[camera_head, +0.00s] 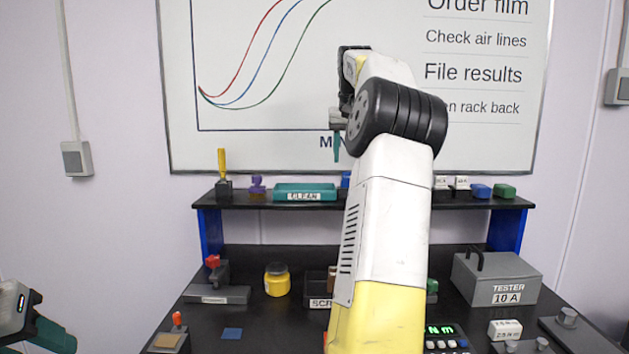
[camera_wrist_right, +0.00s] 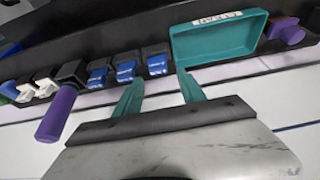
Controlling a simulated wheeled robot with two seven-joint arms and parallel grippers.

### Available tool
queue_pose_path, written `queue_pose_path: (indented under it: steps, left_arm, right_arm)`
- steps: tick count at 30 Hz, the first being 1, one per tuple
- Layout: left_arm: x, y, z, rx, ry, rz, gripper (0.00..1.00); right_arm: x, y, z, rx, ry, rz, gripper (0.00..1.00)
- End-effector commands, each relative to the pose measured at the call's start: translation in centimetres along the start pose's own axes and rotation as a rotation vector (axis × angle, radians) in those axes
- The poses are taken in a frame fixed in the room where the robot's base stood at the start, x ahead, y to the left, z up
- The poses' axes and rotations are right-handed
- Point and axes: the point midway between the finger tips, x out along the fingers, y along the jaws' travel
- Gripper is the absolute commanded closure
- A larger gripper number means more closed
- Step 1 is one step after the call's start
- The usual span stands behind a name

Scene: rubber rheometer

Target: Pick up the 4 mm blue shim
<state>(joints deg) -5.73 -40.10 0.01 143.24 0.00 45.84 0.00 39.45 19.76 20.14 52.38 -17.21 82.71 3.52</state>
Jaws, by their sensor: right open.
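Three blue blocks with small labels, the likely shims, sit in a row on the black shelf in the right wrist view: a left one (camera_wrist_right: 97,76), a middle one (camera_wrist_right: 126,71) and one nearest the teal tray (camera_wrist_right: 157,63). The labels are too small to read, so I cannot tell which is 4 mm. In the head view one blue edge (camera_head: 345,180) shows beside the tray; my right arm hides the others. My right gripper (camera_wrist_right: 160,84) is open and empty, its fingers apart from the blocks, above the shelf. My left gripper (camera_head: 52,335) is at the lower left.
The teal CLEAN tray (camera_head: 305,190) stands on the shelf (camera_head: 262,205), with a purple item (camera_head: 257,186) beside it. A purple handle (camera_wrist_right: 57,112) stands near the blue blocks. The tester box (camera_head: 496,280) and a yellow jar (camera_head: 277,281) stand on the table below.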

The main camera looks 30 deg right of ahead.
Motion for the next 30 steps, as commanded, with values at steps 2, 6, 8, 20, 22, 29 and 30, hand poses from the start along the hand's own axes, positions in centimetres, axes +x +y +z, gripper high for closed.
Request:
queue_pose_path:
  steps: [2,6,8,20,22,29,30]
  left_arm:
    - [0.0,0.0,0.0,0.0,0.0,0.0,0.51]
    - [0.0,0.0,0.0,0.0,0.0,0.0,0.51]
    - [0.0,0.0,0.0,0.0,0.0,0.0,0.51]
    - [0.0,0.0,0.0,0.0,0.0,0.0,0.51]
    - [0.0,0.0,0.0,0.0,0.0,0.0,0.51]
    - [0.0,0.0,0.0,0.0,0.0,0.0,0.51]
    - [0.0,0.0,0.0,0.0,0.0,0.0,0.51]
  right_arm:
    - [0.9,0.2,0.0,0.003,-0.004,0.001,0.53]
    - [2.5,0.1,0.1,0.0,-0.003,0.001,0.53]
    - [3.2,0.2,0.1,0.001,-0.002,0.001,0.53]
    - [7.3,0.3,0.0,0.0,0.0,0.0,0.53]
    - [7.3,0.3,0.0,0.0,0.001,0.0,0.53]
    - [7.3,0.3,0.0,0.0,0.001,0.0,0.8]
    - [7.3,0.3,0.0,0.0,0.001,0.0,0.88]
